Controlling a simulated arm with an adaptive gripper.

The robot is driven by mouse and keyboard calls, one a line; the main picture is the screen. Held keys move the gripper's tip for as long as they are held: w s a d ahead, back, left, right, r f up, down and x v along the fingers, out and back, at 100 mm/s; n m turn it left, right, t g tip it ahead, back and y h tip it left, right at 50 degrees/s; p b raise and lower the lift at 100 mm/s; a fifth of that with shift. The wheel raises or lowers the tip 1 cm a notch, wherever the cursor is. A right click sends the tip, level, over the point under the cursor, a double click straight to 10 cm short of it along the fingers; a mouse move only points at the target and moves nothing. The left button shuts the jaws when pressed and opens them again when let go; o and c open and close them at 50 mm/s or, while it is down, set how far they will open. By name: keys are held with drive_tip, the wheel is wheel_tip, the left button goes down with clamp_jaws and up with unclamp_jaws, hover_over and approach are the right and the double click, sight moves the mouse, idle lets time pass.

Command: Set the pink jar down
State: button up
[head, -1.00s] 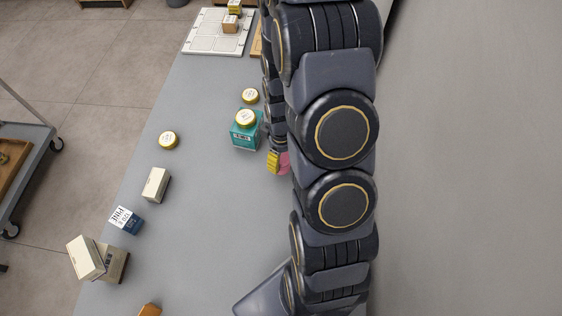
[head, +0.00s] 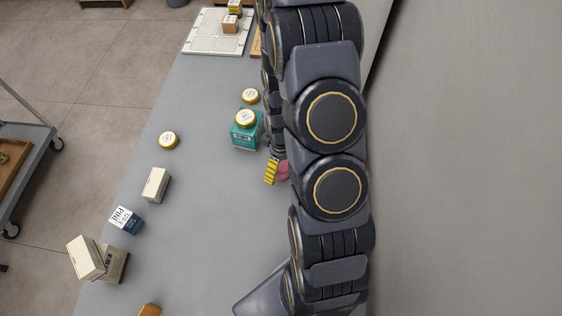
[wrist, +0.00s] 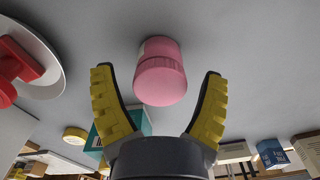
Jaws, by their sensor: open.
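The pink jar (wrist: 160,75) is in the wrist view, just beyond and between the tips of my gripper (wrist: 160,92). The jar appears to stand on the grey counter, and both yellow fingers are spread apart with a gap to it on each side. In the head view a bit of the pink jar (head: 282,172) shows beside my gripper (head: 272,170); my arm hides the rest of it.
Another gold tin (head: 168,139), a cream box (head: 156,185) and a blue box (head: 126,219) are further left. A red object on a white dish (wrist: 18,62) shows in the wrist view.

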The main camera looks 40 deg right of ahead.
wheel_tip(320, 180, up, 12)
drive_tip(key=s+a+r+m+g, duration=0.1)
drive_tip(key=s+a+r+m, duration=0.2)
drive_tip(key=s+a+r, duration=1)
wheel_tip(320, 180, up, 3)
drive_tip(key=shift+s+a+f+m+g, duration=0.1)
drive_tip(key=shift+s+a+m+g, duration=0.25)
drive_tip(key=shift+s, duration=0.25)
idle(0.5)
